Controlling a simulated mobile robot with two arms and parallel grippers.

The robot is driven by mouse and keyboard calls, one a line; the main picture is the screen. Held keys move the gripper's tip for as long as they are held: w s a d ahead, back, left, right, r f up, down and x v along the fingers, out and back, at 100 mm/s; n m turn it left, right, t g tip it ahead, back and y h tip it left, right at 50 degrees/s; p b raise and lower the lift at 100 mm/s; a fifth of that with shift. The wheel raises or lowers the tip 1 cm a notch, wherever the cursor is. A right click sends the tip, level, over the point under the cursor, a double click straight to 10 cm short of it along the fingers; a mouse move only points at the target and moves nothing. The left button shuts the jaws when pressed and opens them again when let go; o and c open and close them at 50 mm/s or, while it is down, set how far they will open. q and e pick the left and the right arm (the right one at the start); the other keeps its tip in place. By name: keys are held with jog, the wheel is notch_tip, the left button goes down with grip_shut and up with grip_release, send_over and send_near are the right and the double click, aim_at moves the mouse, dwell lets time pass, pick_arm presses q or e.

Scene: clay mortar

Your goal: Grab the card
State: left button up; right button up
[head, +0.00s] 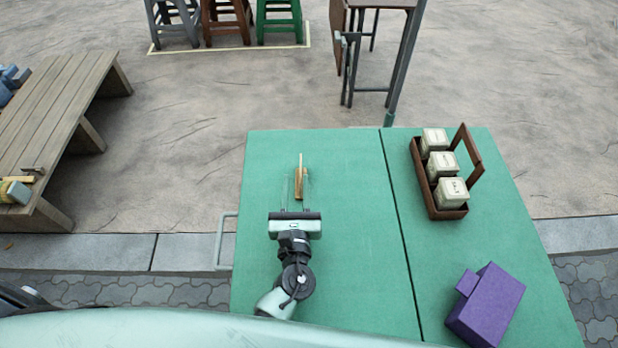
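A thin pale card (301,161) stands upright on a small wooden holder (301,185) on the left part of the green table. I see the card nearly edge-on. My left gripper (297,179) reaches over the table from the near side. Its two thin fingers are spread apart, one on each side of the holder as seen from above. I cannot tell their height above the table or whether they touch anything. My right gripper is not in view.
The green table (337,290) has a dark seam. A brown carrier (433,205) with several pale boxes stands at the right, and a purple box (486,305) lies nearer. The table left of the seam is otherwise clear. A wooden bench (62,105) stands at the left.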

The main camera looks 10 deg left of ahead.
pick_arm(q)
jog(key=shift+w+d+f+b, duration=0.35)
jog(key=shift+w+f, duration=0.25)
jog(key=shift+f, duration=0.1)
jog(key=shift+w+a+r, duration=0.1)
jog(key=shift+w+a, duration=0.05)
jog(key=shift+w, duration=0.5)
jog(key=shift+w+a+r, duration=0.1)
jog(key=shift+w, duration=0.5)
jog(key=w, duration=0.3)
jog(key=w+p, duration=0.1)
jog(key=w, duration=0.1)
jog(key=shift+a+f, duration=0.3)
jog(key=shift+a, duration=0.05)
grip_shut()
